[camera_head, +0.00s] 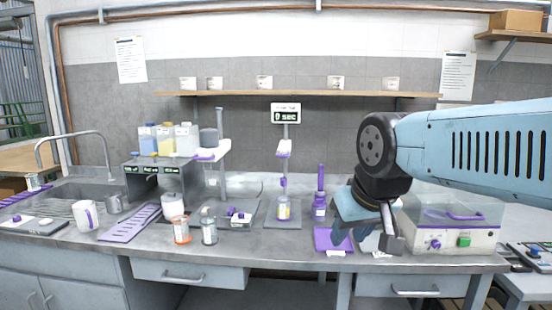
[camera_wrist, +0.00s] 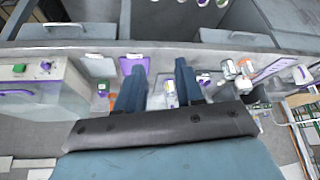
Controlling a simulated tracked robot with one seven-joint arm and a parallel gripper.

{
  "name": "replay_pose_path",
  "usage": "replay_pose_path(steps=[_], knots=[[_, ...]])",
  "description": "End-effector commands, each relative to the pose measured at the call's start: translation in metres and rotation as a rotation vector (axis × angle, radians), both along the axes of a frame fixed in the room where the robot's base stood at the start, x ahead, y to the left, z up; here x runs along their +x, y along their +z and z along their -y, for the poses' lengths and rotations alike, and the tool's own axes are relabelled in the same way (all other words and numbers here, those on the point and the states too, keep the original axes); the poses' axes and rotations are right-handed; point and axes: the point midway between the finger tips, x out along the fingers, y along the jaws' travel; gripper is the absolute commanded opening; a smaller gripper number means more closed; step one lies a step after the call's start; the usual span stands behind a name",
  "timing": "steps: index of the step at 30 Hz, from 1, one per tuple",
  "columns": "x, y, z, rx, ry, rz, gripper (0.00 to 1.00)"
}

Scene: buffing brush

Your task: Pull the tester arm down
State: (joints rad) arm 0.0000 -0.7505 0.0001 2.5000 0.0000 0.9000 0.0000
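A stand with a "0 sec" display (camera_head: 285,115) is on the counter, left of my gripper in the head view. I take this for the tester arm, but another post to the left carries a larger white arm (camera_head: 212,151). My gripper (camera_head: 350,238) points down near a purple mat (camera_head: 324,238), right of the stand. In the wrist view, its two blue fingers (camera_wrist: 159,64) are apart with nothing held between them.
A clear-lidded machine with a green button (camera_head: 463,241) is to the right. Orange (camera_head: 181,230) and clear (camera_head: 208,227) jars and a mug (camera_head: 86,215) are to the left. A shelf (camera_head: 300,94) runs above.

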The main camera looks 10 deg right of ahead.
Motion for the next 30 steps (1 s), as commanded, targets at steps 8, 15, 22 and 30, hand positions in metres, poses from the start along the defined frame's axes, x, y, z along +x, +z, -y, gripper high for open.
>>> replay_pose_path(steps=[8,15,22,30], knots=[[0.002,-0.001,0.001,-0.012,0.001,-0.012,0.37],[0.024,-0.011,0.024,-0.179,-0.004,-0.140,0.37],[0.067,-0.015,0.055,-0.470,-0.018,-0.261,0.37],[0.140,-0.007,0.071,-0.838,-0.024,-0.278,0.37]])
